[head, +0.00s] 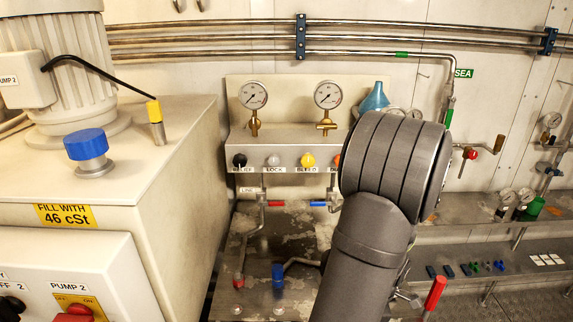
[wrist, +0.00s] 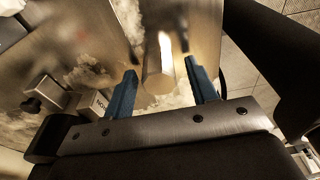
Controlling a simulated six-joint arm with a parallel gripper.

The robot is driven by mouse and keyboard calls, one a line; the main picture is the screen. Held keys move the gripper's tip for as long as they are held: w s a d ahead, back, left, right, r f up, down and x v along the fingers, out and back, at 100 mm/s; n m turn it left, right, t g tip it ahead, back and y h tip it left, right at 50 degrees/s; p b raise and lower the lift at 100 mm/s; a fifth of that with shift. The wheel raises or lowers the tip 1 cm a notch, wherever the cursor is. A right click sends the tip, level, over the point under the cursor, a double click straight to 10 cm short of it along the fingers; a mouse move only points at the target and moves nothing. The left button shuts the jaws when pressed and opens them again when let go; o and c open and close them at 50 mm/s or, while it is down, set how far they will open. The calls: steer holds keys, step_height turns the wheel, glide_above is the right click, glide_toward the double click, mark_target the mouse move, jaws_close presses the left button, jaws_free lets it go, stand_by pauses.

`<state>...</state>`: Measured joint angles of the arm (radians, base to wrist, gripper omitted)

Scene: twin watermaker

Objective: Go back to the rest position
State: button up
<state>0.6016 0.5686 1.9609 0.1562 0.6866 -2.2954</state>
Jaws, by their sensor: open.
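My gripper (wrist: 163,92) shows in the wrist view with its two blue fingers apart and nothing between their tips. A round metal post or pipe end (wrist: 158,68) stands beyond and between the fingers; I cannot tell how far off it is. Below the fingers is the metal gripper body (wrist: 160,127). In the head view my dark arm stands at right of centre and hides part of the panel and bench; the gripper itself is not visible there.
The gauge panel (head: 290,138) with its row of knobs stands behind the arm. A cream tank (head: 180,150) with a blue cap (head: 86,145) fills the left. A red-handled lever (head: 435,293) is close to the arm's lower right. A lower shelf (head: 500,255) holds small parts at right.

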steer(key=shift+r, duration=0.6)
steer(key=shift+f, duration=0.1)
step_height(320, 180, up, 11)
steer(key=d, duration=0.2)
steer(key=f, duration=0.4)
steer(key=a+f, duration=0.1)
steer(key=f, duration=0.3)
steer(key=a+f, duration=0.1)
steer(key=f, duration=0.3)
steer(key=shift+f, duration=0.15)
steer(key=r, duration=0.5)
steer(key=shift+s+d, duration=0.2)
steer(key=shift+s, duration=0.1)
steer(key=s+d+r, duration=0.5)
steer(key=s+r, duration=0.1)
steer(key=s, duration=0.3)
steer(key=w+a+r, duration=0.3)
steer(key=w+a, duration=1.8)
steer(key=a, duration=0.4)
steer(key=shift+a, duration=0.15)
